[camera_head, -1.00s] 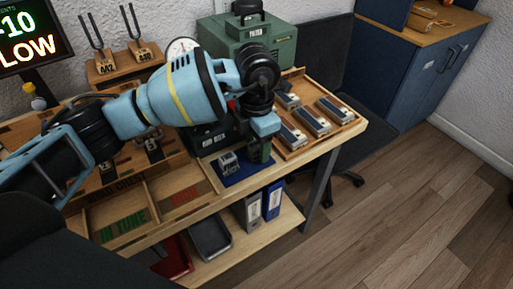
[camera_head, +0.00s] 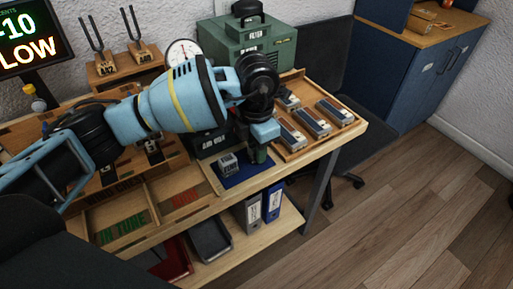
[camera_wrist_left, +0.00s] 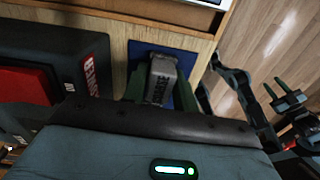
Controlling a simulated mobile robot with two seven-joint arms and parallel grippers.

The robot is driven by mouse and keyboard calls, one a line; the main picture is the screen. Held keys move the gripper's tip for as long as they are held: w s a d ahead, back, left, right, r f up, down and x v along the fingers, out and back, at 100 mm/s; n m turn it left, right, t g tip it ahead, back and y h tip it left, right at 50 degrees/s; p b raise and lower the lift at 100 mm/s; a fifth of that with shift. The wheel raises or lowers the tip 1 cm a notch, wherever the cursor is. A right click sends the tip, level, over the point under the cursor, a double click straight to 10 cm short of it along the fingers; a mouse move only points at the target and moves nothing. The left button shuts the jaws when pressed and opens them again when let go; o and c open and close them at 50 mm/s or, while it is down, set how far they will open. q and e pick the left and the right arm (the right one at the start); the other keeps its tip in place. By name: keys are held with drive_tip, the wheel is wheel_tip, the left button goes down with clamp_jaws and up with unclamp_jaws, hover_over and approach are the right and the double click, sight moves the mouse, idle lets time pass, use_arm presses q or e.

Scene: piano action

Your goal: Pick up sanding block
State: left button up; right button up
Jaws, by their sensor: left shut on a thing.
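The sanding block is a small grey block (camera_head: 229,165) with dark lettering, over the blue mat (camera_head: 246,176) near the table's front edge. It also shows in the left wrist view (camera_wrist_left: 161,80). My left gripper (camera_head: 260,152) points down at the mat, beside the block in the head view. In the left wrist view its green fingers (camera_wrist_left: 160,88) stand on both sides of the block and are shut on it. I cannot tell whether the block still touches the mat. A dark gripper with green tips (camera_wrist_left: 277,90), apparently my right one, shows at the right of the wrist view.
A wooden tray (camera_head: 353,122) with several grey-topped blocks stands to the right. A black box (camera_wrist_left: 95,65) is close to the left gripper. A green case (camera_head: 250,48) stands behind. Binders (camera_head: 271,202) stand on the lower shelf.

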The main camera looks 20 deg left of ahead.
use_arm(q)
drive_tip(key=shift+r, duration=0.55)
wheel_tip(320, 180, up, 2)
drive_tip(key=shift+r, duration=0.1)
drive_tip(key=s+d+r, duration=0.1)
drive_tip(key=s+d, duration=1)
drive_tip(key=shift+s+r+b, duration=0.3)
drive_tip(key=shift+s+b, duration=0.05)
drive_tip(key=shift+b, duration=0.05)
